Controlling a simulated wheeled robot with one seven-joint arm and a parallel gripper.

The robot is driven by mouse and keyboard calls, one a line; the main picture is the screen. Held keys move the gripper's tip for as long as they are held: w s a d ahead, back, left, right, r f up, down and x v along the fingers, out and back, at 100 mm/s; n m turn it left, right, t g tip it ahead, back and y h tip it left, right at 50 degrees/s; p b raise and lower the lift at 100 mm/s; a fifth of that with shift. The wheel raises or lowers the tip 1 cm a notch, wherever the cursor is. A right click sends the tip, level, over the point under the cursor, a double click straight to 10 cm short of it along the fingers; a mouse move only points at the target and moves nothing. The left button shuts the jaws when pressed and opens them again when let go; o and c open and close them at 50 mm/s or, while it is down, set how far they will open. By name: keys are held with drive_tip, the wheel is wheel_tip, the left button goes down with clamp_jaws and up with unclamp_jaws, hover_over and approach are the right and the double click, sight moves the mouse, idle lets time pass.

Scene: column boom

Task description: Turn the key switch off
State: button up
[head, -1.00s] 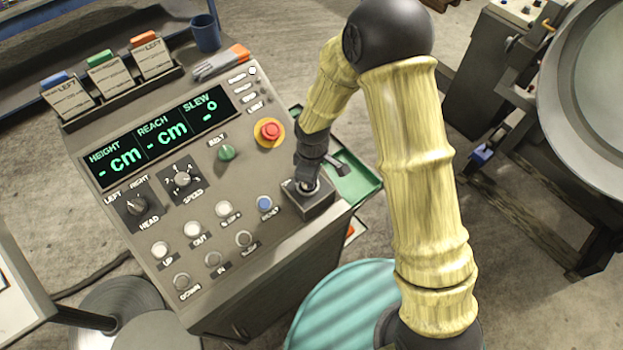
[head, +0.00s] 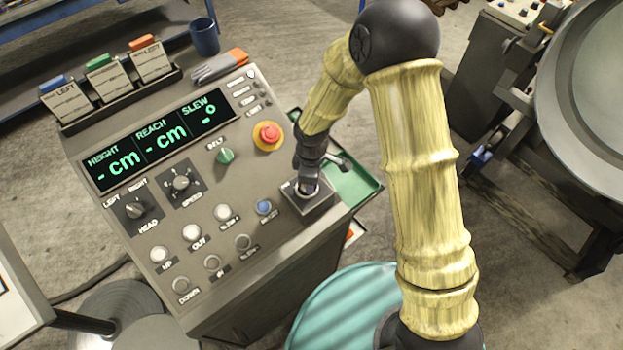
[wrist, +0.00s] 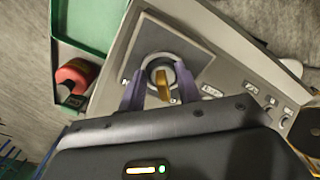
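The key switch (wrist: 158,64) is a round silver collar with a brass key (wrist: 163,86) standing in it, on a dark square plate. In the head view the switch's raised box (head: 318,206) sits at the console's right front corner, its top partly hidden by my gripper. My gripper (wrist: 160,92) is right over the switch, its two purplish fingers apart on either side of the key. Gaps show between the key and both fingers, so it is open around the key. In the head view my gripper (head: 308,186) points down onto the box.
The console (head: 165,215) carries a red emergency button (head: 269,135), a green knob (head: 225,156) and several push buttons near the switch. A green tray (head: 358,188) sits just right of the console; a red object (wrist: 75,75) lies by it.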

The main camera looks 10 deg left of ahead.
drive_tip(key=shift+r, duration=0.1)
wheel_tip(320, 180, up, 17)
drive_tip(key=b, duration=0.2)
idle(0.6)
drive_tip(key=s+d+f+m+t, duration=0.1)
drive_tip(key=s+d+m, duration=0.2)
drive_tip(key=d+m, duration=0.6)
drive_tip(key=s+d+m+t, duration=0.1)
drive_tip(key=s+d+m, duration=0.3)
drive_tip(key=d+m, duration=0.5)
drive_tip(key=d, duration=0.6)
drive_tip(key=shift+s+f+t, duration=0.15)
drive_tip(key=shift+f+t, duration=0.15)
drive_tip(key=shift+f, duration=0.1)
